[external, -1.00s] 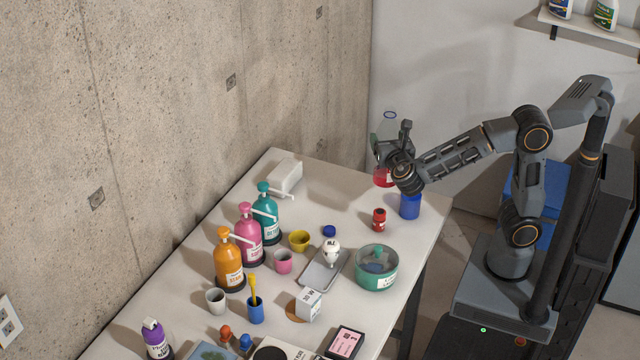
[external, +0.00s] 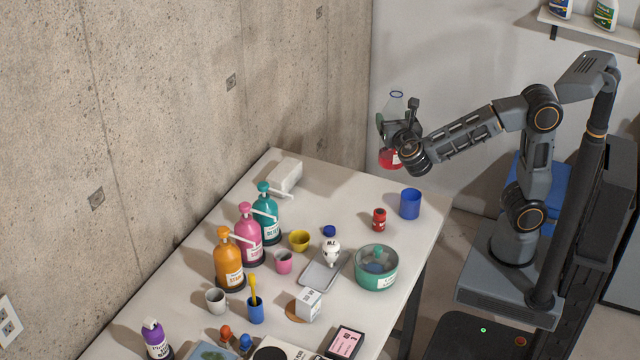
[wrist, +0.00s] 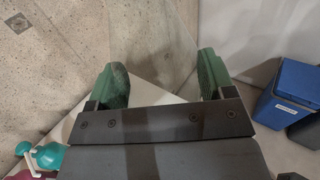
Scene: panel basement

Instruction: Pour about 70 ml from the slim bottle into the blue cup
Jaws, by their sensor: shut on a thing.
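The slim bottle (external: 396,105) is clear with red liquid low in it and a blue ring at its open mouth. It is close to upright. My gripper (external: 392,128) is shut around the bottle and holds it above the far end of the table. In the wrist view my gripper's green finger pads (wrist: 164,85) stand either side of the transparent bottle, which is hard to make out there. The blue cup (external: 410,204) stands upright on the table near its far right corner, below and slightly right of the bottle. Its contents cannot be seen.
A red jar (external: 379,219) stands left of the cup, and a teal bowl (external: 376,275) is nearer. Pump bottles in teal (external: 265,212), pink (external: 248,235) and orange (external: 228,260) line the wall side.

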